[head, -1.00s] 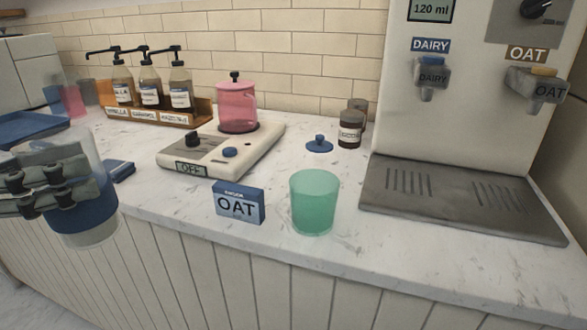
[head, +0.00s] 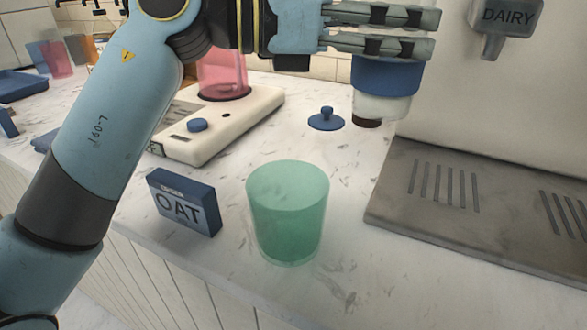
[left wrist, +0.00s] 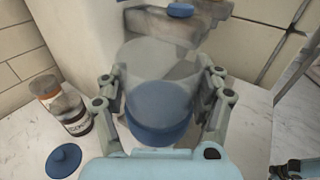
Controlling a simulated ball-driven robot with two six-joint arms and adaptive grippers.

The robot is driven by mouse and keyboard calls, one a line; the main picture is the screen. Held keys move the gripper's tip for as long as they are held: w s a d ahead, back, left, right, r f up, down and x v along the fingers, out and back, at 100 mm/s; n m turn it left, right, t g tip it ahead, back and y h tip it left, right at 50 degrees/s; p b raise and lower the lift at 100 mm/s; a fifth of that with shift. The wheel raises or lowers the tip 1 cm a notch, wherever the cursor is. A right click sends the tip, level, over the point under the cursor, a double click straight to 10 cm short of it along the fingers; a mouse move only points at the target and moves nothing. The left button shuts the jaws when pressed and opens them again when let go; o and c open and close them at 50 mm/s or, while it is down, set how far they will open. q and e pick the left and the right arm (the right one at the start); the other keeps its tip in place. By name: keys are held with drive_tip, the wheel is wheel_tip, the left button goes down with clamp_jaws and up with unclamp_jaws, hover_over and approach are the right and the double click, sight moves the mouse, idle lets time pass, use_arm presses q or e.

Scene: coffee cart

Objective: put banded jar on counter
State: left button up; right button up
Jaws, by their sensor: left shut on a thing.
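The banded jar (head: 384,104) is clear with a wide blue band. My left gripper (head: 425,32) is shut on it and holds it upright, in front of the milk dispenser in the head view. The fingers cover its upper part there. In the left wrist view the jar (left wrist: 158,110) sits between the two fingers of my left gripper (left wrist: 161,88). The marble counter (head: 345,210) lies below; I cannot tell the exact gap under the jar. My right gripper does not show in the head view.
A green cup (head: 288,212) and an OAT box (head: 183,203) stand near the counter's front edge. A blue knobbed lid (head: 326,119) lies behind. A small labelled jar (left wrist: 62,105) stands beside the held jar. The dispenser's drip tray (head: 480,215) is to the right.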

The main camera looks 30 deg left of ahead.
use_arm(q)
drive_tip(key=shift+a+f, duration=0.1)
drive_tip(key=shift+a, duration=0.1)
drive_tip(key=shift+s+a+f+b, duration=0.25)
drive_tip(key=shift+a+f+b, duration=0.05)
drive_tip(key=shift+a+f, duration=1.5)
drive_tip(key=shift+s+a+f+b, duration=0.3)
drive_tip(key=shift+a+f+b, duration=0.05)
drive_tip(key=shift+a+f, duration=1.4)
drive_tip(key=shift+s+a+f+b, duration=0.25)
drive_tip(key=shift+a+f+b, duration=0.05)
drive_tip(key=shift+a+f, duration=1.5)
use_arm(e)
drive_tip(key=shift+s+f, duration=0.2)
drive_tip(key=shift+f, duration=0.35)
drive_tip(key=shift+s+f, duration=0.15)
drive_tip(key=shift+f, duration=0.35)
use_arm(q)
drive_tip(key=shift+a, duration=0.15)
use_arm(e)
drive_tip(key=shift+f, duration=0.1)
use_arm(q)
drive_tip(key=o, duration=1.7)
